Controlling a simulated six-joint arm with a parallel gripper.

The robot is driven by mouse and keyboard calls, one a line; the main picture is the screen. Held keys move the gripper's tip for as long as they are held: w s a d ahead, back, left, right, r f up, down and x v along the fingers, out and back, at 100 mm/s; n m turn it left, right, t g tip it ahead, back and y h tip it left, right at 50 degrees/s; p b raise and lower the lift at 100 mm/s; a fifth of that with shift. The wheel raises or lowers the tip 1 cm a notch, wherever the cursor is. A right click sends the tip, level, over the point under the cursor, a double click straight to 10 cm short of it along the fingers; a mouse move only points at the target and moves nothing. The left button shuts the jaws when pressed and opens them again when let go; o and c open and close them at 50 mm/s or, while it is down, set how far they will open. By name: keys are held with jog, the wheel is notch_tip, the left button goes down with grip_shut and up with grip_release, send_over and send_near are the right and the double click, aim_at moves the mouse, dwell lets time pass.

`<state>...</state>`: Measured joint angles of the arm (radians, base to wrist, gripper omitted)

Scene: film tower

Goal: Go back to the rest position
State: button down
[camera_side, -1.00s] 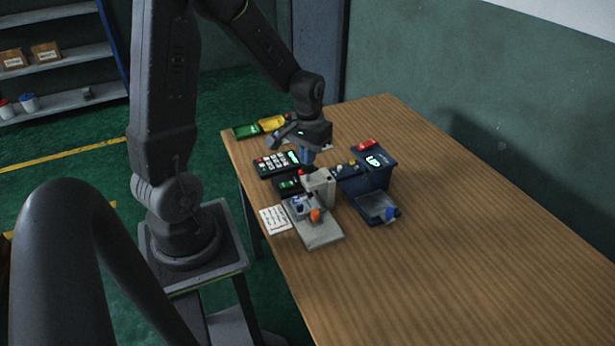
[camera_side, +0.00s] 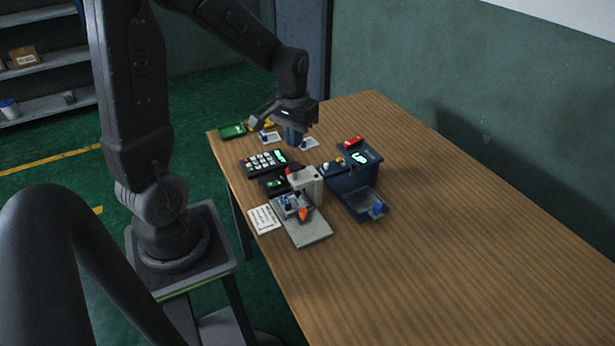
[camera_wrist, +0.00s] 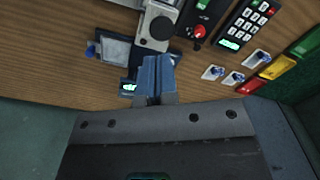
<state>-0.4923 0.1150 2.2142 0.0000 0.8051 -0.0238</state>
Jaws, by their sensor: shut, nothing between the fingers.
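My gripper (camera_side: 292,140) hangs above the far part of the wooden table, behind the grey-white press-like block (camera_side: 307,186). Its blue fingers are together and empty in the side view. The wrist view shows the closed fingers (camera_wrist: 156,76) with nothing between them, pointing at the space by the block (camera_wrist: 158,25) and the dark blue device. The fingers look clear of the things on the table, though the exact height is hard to judge.
A keypad (camera_side: 264,160), a dark blue device with a tray (camera_side: 364,204), a grey plate (camera_side: 306,230) with an orange part (camera_side: 303,213) and a paper sheet (camera_side: 264,219) stand close together. A green tray (camera_side: 232,130) lies at the far left. The table's right side is clear.

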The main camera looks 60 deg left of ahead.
jog(key=s+d+r+m+t, duration=0.2)
jog(key=s+d+r+m, duration=0.1)
jog(key=s+d+r, duration=0.2)
jog(key=s+d+r+m+t, duration=0.3)
jog(key=s+d+r, duration=0.2)
jog(key=d+r, duration=0.3)
jog(key=d, duration=0.2)
jog(key=shift+d+t, duration=0.3)
